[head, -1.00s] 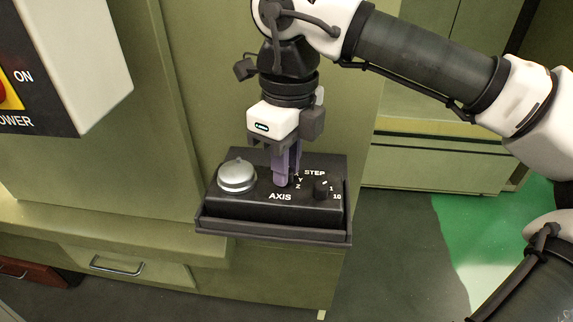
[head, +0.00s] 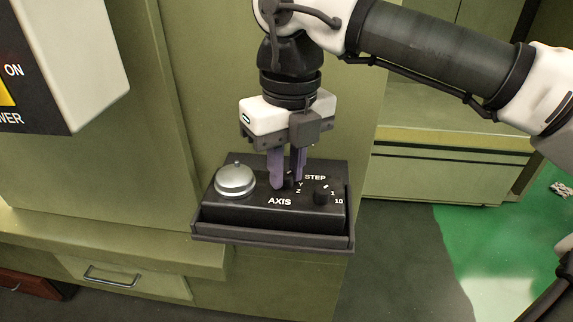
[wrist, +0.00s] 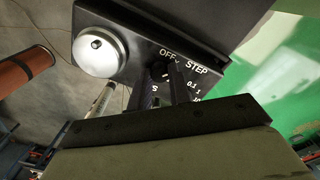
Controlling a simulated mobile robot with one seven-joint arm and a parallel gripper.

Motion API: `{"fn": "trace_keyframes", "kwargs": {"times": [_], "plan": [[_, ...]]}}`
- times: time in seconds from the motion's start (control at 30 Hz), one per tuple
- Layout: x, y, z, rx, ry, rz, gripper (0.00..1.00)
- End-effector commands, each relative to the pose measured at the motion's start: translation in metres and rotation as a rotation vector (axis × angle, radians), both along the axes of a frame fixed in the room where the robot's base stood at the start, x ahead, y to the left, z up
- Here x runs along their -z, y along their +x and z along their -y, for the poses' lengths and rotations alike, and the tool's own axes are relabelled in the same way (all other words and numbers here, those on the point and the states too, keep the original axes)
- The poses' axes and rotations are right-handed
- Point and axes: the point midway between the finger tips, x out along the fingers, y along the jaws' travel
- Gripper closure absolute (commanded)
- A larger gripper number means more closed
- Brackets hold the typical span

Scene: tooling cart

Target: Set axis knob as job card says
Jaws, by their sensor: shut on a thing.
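The axis knob (head: 289,182) is a small dark knob above the white AXIS label on a black control box (head: 240,213). My gripper (head: 287,180) points down, with its two purple-looking fingers shut on the sides of this knob. The fingers hide most of the knob and part of its scale; Y and Z show to its right. The wrist view shows the OFF mark by the fingers, but the knob's pointer is not clear. The step knob (head: 321,193) stands apart to the right, near marks 1 and 10. No job card is readable in these views.
A silver domed dial (head: 236,179) sits on the box left of the fingers; it also shows in the wrist view (wrist: 98,52). A power switch box (head: 75,60) juts in at upper left. A green cabinet (head: 220,70) stands behind. Floor is open at right.

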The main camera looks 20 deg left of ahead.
Motion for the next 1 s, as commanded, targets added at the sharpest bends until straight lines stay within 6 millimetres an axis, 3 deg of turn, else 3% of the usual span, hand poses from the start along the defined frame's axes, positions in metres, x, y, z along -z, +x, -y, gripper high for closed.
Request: {"fn": "trace_keyframes", "kwargs": {"times": [0.27, 0.3, 0.43, 0.77, 0.87, 1.0], "plan": [[-0.001, 0.000, 0.000, 0.000, 0.002, 0.001, 1.00], [-0.001, 0.000, 0.000, 0.000, 0.002, 0.001, 0.76], [0.000, 0.000, 0.000, -0.001, 0.002, 0.001, 0.59], [-0.003, 0.000, 0.000, -0.001, 0.000, 0.001, 0.59], [-0.012, 0.001, 0.000, 0.000, 0.000, 0.003, 0.59], [-0.039, 0.002, 0.000, 0.000, 0.003, 0.003, 0.59]]}}
